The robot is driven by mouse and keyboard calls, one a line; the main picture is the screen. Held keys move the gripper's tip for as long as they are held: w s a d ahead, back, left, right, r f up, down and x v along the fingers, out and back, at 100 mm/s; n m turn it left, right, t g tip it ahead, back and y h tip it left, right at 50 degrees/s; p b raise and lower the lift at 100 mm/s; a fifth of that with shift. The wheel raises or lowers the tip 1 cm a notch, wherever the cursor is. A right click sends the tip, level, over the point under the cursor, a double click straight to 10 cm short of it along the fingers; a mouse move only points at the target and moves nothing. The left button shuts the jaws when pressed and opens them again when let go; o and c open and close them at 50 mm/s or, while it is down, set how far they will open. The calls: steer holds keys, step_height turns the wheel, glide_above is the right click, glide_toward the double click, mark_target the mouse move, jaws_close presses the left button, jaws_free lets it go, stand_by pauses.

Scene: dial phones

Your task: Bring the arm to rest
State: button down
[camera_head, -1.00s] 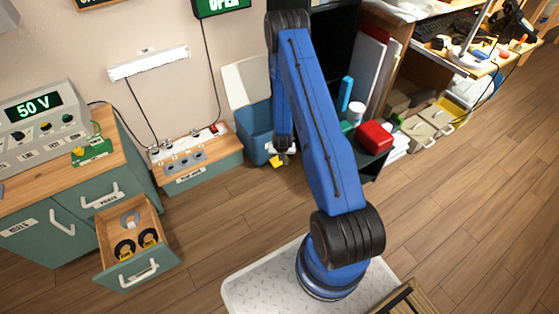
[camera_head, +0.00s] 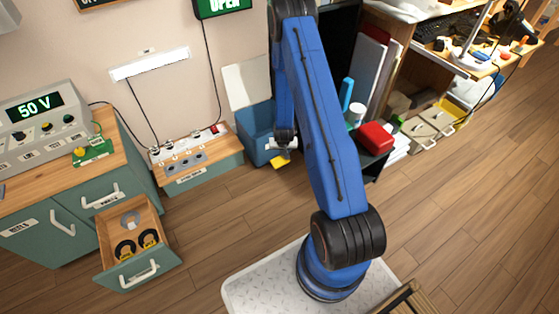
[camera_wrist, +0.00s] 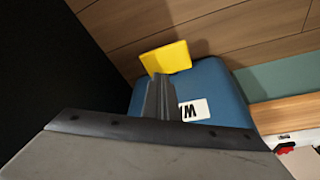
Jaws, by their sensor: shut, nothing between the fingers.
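My blue arm rises from its base and bends down, with its end hanging beside a blue bin (camera_head: 262,146). My gripper (camera_head: 281,160) is small in the head view and partly hidden by my arm. In the wrist view my gripper (camera_wrist: 160,78) is shut, and its fingers lie together with nothing seen held. The blue bin (camera_wrist: 212,90) with a white label fills the middle of the wrist view behind the fingers. A yellow piece (camera_wrist: 166,57) shows just beyond the fingertips; it also shows below my gripper in the head view (camera_head: 278,162).
An open drawer (camera_head: 139,246) with dark rolls juts from the green cabinet (camera_head: 60,222) at left. A low socket bench (camera_head: 196,160) stands left of the bin. A shelf with a red box (camera_head: 376,137) is right of my arm. Wooden floor (camera_head: 450,210) is clear at right.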

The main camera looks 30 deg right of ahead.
steer(key=w+a+r+n+y, duration=0.1)
steer(key=a+r, duration=0.2)
steer(key=r, duration=0.8)
steer(key=w+a+r, duration=0.1)
steer(key=a+r, duration=0.2)
steer(key=r, duration=0.8)
steer(key=s+a+r+n, duration=0.1)
steer(key=s+a+r, duration=0.25)
steer(key=r, duration=0.55)
steer(key=s+a+r+n, duration=0.15)
steer(key=s+r, duration=0.25)
steer(key=r, duration=0.5)
steer(key=s+a+r+t, duration=0.1)
steer(key=s+a+r, duration=0.4)
steer(key=s+r, duration=0.9)
steer(key=s+a+r+n, duration=0.1)
steer(key=s+r, duration=0.1)
steer(key=s, duration=0.7)
steer(key=s+a+r+n, duration=0.1)
steer(key=s+r, duration=0.2)
steer(key=s, duration=0.7)
steer(key=shift+a+y, duration=0.2)
steer(key=shift+y, duration=0.2)
